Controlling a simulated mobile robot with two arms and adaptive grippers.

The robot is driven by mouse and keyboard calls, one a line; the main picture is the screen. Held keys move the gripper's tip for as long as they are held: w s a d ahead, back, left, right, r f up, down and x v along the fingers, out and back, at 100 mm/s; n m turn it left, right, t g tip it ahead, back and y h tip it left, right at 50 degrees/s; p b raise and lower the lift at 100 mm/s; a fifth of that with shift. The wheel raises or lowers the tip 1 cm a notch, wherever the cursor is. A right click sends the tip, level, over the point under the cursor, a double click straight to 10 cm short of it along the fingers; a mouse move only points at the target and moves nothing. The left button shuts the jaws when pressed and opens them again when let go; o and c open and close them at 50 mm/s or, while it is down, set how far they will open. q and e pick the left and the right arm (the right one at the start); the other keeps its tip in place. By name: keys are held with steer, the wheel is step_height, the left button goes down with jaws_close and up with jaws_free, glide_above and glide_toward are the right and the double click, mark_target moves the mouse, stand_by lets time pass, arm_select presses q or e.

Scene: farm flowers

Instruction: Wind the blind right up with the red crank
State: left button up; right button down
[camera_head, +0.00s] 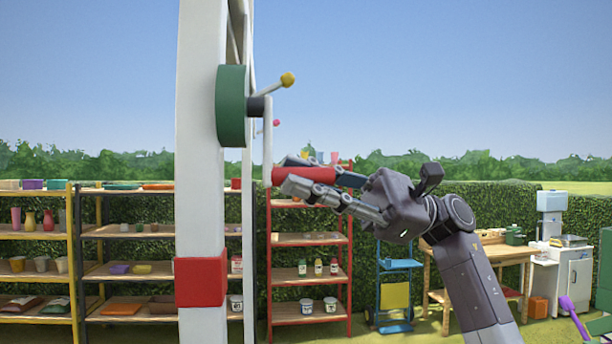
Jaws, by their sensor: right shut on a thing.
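The crank's red handle (300,175) points right from the lower end of a grey crank arm (267,135). That arm hangs down from a dark hub on a green round housing (231,106) on a white post (200,140). My right gripper (318,182) is shut on the red handle, with fingers above and below it. A short lever with a yellow knob (287,80) sticks out above the hub. A red block (201,282) sits lower on the post. No blind can be made out. My left gripper is not in view.
Shelves with pots and trays (125,230) stand behind on the left. A red shelf rack (310,240), a blue cart (397,290) and a wooden table (490,255) stand behind on the right. Open air surrounds the crank on its right side.

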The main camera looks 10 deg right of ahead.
steer(key=shift+w+d+r, duration=0.1)
steer(key=shift+w+r, duration=0.1)
steer(key=shift+r, duration=0.05)
steer(key=c, duration=2)
jaws_free()
steer(key=shift+o, duration=0.9)
steer(key=shift+f, duration=0.1)
steer(key=v, duration=1.2)
